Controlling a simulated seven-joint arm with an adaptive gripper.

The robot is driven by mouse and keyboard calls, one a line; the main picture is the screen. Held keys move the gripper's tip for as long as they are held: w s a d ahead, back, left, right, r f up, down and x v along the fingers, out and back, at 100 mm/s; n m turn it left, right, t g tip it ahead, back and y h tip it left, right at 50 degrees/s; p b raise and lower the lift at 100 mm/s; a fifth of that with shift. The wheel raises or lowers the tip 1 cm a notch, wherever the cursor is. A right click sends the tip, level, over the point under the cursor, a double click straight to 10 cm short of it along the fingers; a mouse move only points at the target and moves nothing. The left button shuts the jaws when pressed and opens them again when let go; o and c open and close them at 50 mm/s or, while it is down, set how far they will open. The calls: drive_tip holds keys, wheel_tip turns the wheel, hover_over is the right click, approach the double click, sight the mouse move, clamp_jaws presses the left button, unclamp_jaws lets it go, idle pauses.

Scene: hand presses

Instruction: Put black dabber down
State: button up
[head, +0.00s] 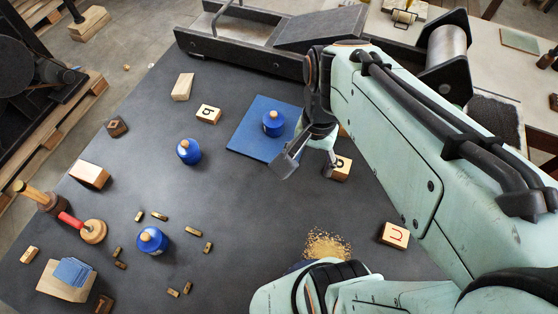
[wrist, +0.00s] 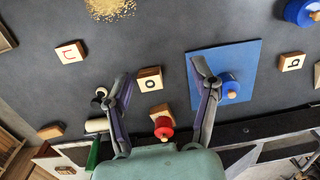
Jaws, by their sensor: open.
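My gripper (head: 308,158) is open above the dark table in the head view. In the wrist view its two fingers (wrist: 162,98) stand wide apart, with an "o" letter block (wrist: 149,79) and a red dabber with a wooden knob (wrist: 163,126) showing between them. A small black round thing with a pale top (wrist: 99,97) shows beside the left finger; it may be the black dabber, but the finger partly hides it. I cannot make out a black dabber in the head view, where my arm covers part of the table.
A blue mat (head: 248,143) carries a blue dabber (head: 273,122). Other blue dabbers (head: 188,151) (head: 152,240) stand to the left. A red-letter block (head: 394,235) and a heap of yellow grains (head: 326,246) lie nearer. Clear table lies left of the gripper.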

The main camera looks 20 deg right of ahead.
drive_tip(key=s+a+r+n, duration=0.1)
drive_tip(key=s+a+n, duration=0.6)
drive_tip(key=n, duration=0.2)
drive_tip(key=shift+a+n, duration=0.15)
drive_tip(key=shift+n, duration=0.25)
idle(0.4)
